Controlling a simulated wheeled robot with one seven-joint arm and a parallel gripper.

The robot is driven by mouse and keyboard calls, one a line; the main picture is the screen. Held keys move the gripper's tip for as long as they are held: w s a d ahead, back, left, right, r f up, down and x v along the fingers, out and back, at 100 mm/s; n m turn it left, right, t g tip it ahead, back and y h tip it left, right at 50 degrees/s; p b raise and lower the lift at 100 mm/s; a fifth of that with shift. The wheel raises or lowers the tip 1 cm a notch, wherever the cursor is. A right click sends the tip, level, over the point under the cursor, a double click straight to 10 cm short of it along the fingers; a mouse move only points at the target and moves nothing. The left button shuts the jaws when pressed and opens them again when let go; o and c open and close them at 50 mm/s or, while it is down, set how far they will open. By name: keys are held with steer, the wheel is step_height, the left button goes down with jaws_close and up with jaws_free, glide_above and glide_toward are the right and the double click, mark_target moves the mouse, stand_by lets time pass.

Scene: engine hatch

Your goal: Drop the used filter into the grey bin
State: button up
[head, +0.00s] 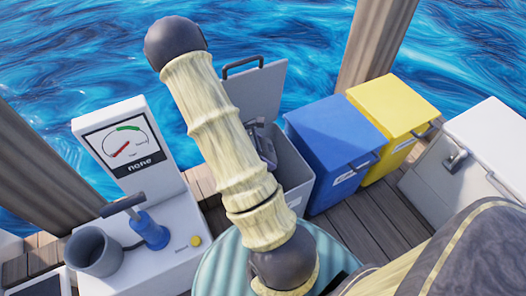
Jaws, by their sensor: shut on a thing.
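The grey bin (298,172) stands in the middle of the head view with its lid (262,92) raised at the back. My pale, ribbed arm crosses in front and hides its left part. The dark grey parts of my gripper (263,146) show just right of the arm, at the bin's open mouth. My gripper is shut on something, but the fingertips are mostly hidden. I cannot make out the used filter. I cannot tell how deep the gripper is in the bin.
A closed blue bin (330,140) and a closed yellow bin (398,108) stand right of the grey one. A white box (490,140) is at far right. At left is a white gauge station (125,150) with a grey cup (93,250) and blue hand pump (150,231).

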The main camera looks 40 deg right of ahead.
steer(key=shift+f+b, duration=2.1)
steer(key=shift+f, duration=0.4)
steer(key=o, duration=0.8)
steer(key=shift+p+v, duration=2.1)
steer(key=shift+v, duration=3.9)
